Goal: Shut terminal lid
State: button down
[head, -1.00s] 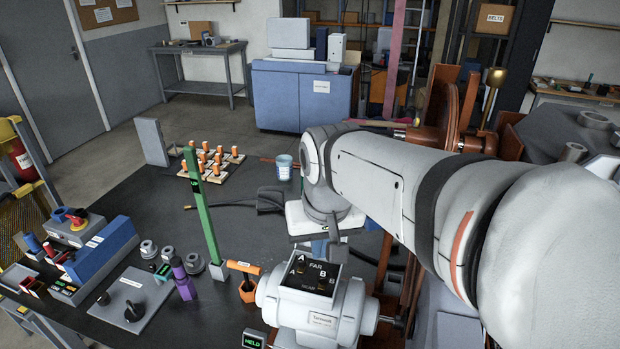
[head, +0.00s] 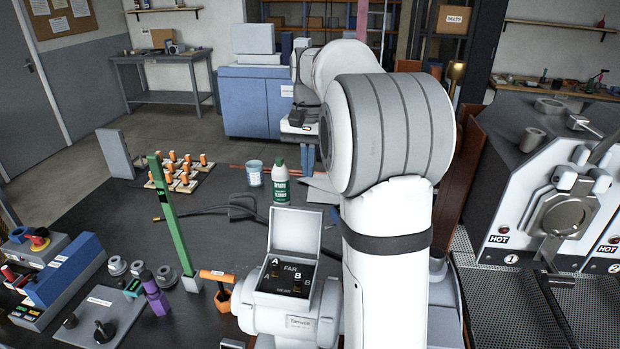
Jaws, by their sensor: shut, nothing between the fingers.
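The terminal (head: 262,306) is a rounded light-grey housing at the bottom middle of the head view. Its grey lid (head: 297,229) stands up, open, at the back edge. Under the open lid a black panel (head: 287,277) shows, marked FAR, NEAR, A and B. My gripper (head: 300,160) is small and far back, beyond the terminal and the green bottle, partly hidden by my arm. It is shut and empty, well apart from the lid. My arm covers the area just right of the terminal.
A machine marked HOT (head: 519,220) is at the right.

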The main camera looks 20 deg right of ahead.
send_over(297, 229)
jog(key=w+d, duration=0.2)
jog(key=d, duration=0.2)
notch_tip(297, 229, down, 9)
jog(key=shift+w+a+r+p, duration=0.15)
jog(key=shift+a+p, duration=0.05)
jog(key=shift+p, duration=0.15)
